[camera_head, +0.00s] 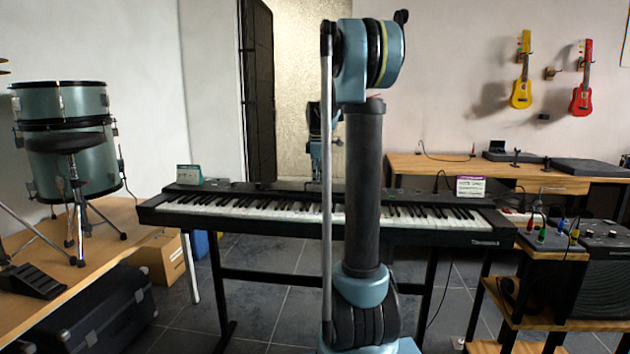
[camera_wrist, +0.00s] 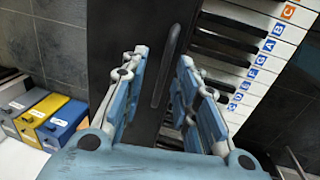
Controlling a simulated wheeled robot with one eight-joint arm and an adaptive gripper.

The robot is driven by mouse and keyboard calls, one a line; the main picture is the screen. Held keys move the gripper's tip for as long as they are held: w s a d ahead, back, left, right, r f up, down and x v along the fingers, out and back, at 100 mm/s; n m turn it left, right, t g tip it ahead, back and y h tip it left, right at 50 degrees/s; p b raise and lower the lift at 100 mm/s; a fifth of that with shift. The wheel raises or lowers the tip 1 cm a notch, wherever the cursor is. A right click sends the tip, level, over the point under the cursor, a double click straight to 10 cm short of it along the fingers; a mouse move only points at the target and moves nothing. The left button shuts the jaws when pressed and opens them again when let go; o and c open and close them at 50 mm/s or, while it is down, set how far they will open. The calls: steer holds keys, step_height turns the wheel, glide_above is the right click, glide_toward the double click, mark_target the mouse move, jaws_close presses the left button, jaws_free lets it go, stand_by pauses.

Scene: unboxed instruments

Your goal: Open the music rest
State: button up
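The keyboard (camera_head: 180,218) stands on a dark stand across the head view, partly hidden by my arm. In the wrist view its black top panel (camera_wrist: 112,52) lies beside the lettered keys (camera_wrist: 262,62). A slim dark bar or handle (camera_wrist: 169,65) lies along this panel and may be part of the music rest; I cannot tell for sure. My gripper (camera_wrist: 162,57) is open and empty, with one finger on either side of the bar. Contact cannot be told. In the head view my gripper (camera_head: 316,150) is above the keyboard's back, partly hidden by my arm.
A wooden table with drums (camera_head: 70,150) is at the left. A wooden desk (camera_head: 420,166) stands behind at the right, and a shelf with a speaker (camera_head: 597,283) at the front right.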

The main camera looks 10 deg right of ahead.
step_height(320, 180, up, 11)
steer(key=s, duration=0.2)
steer(key=shift+a, duration=0.2)
steer(key=shift+r, duration=0.1)
